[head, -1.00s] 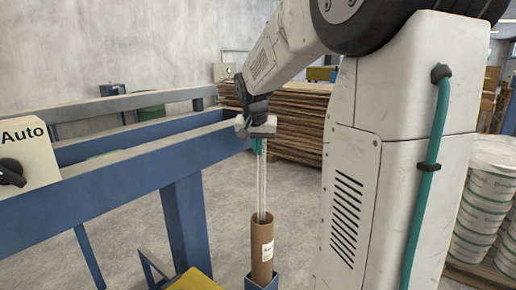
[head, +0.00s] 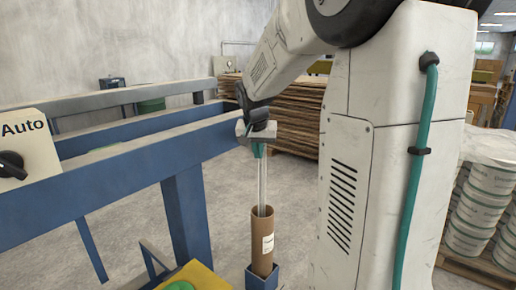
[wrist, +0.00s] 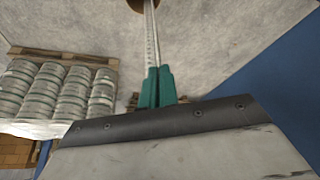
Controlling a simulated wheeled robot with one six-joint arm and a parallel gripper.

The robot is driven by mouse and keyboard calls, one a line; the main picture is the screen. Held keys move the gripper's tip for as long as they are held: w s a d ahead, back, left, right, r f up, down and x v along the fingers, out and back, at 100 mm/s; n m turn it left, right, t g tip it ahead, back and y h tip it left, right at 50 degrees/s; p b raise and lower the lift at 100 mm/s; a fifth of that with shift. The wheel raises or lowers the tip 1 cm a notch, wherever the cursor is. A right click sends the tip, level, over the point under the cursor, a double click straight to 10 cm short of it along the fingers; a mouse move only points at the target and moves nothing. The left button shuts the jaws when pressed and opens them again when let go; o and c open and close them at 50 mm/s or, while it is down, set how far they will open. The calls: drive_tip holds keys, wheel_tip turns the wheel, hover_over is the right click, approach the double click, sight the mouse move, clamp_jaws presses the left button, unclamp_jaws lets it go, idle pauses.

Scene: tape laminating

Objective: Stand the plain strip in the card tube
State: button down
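My gripper (head: 259,152) has teal fingers shut on a long, narrow pale strip (head: 262,183). The strip hangs upright, with its lower end inside the mouth of the brown card tube (head: 262,242). How deep that end sits is hidden by the tube wall. In the wrist view the teal fingertips (wrist: 156,88) pinch the strip (wrist: 151,40), which shows fine marks along its length and runs to the tube mouth (wrist: 137,5) at the top edge. The tube stands upright in a blue holder (head: 262,278) and has a white label.
A blue rail frame (head: 140,150) with an Auto switch box (head: 25,150) stands at the left, close to my gripper. A yellow surface (head: 195,277) lies left of the tube.

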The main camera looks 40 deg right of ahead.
drive_tip(key=shift+f, duration=2.6)
drive_tip(key=c, duration=1.6)
unclamp_jaws()
drive_tip(key=v, duration=0.7)
drive_tip(key=shift+a+r, duration=0.2)
drive_tip(key=shift+r, duration=0.15)
drive_tip(key=s+a+f+n+g+y, duration=0.1)
drive_tip(key=s+a+n, duration=0.9)
drive_tip(key=s+a, duration=1.3)
drive_tip(key=shift+s+a+f+g+y, duration=0.15)
drive_tip(key=shift+a+f+g+y, duration=0.15)
drive_tip(key=shift+a+f+y, duration=0.75)
